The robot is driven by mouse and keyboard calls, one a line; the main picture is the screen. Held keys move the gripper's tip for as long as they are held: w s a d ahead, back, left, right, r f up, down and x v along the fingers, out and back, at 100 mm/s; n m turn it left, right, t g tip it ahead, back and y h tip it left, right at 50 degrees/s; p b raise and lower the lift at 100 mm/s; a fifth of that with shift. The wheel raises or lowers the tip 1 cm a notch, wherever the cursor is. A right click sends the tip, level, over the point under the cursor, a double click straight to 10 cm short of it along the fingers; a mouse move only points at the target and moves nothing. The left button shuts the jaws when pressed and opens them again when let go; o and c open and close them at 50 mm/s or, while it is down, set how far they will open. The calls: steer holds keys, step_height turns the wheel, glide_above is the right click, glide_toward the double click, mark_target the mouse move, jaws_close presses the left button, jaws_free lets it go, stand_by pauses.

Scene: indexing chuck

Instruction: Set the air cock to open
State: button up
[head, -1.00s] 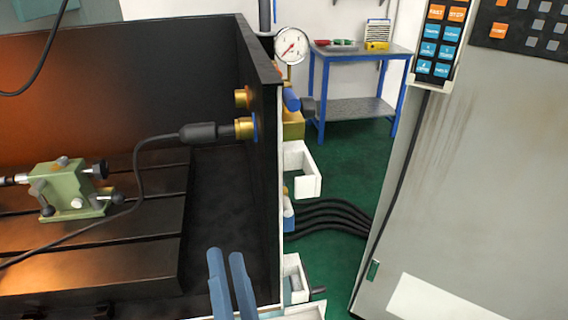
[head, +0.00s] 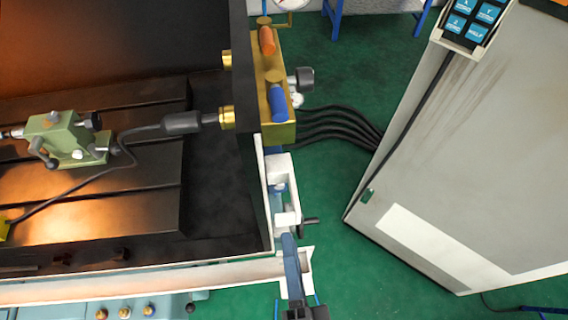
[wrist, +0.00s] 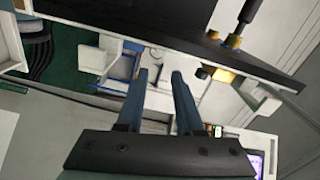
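A brass manifold block (head: 285,133) is fixed outside the machine's right wall in the head view. It carries two cocks, one with an orange handle (head: 267,41) and one with a blue handle (head: 279,103). Both handles point toward the front of the machine, roughly along the block. I see no label telling which is the air cock. My gripper (head: 290,240) is at the machine's front right corner, in front of the block and apart from it. In the wrist view its two blue-grey fingers (wrist: 160,74) are apart with nothing between them.
A hose connector (head: 182,123) plugs into a brass fitting (head: 226,118) inside the wall. White brackets (head: 283,190) and a dark knob (head: 309,221) stick out near my gripper. Black hoses (head: 335,128) run behind the block to a grey cabinet (head: 470,150). Green floor lies between.

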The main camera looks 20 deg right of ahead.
mark_target(279, 185)
steer(key=p+x, duration=0.1)
steer(key=x, duration=1.1)
steer(key=shift+a+p, duration=0.1)
steer(key=shift+p, duration=0.25)
steer(key=shift+c, duration=0.3)
jaws_close()
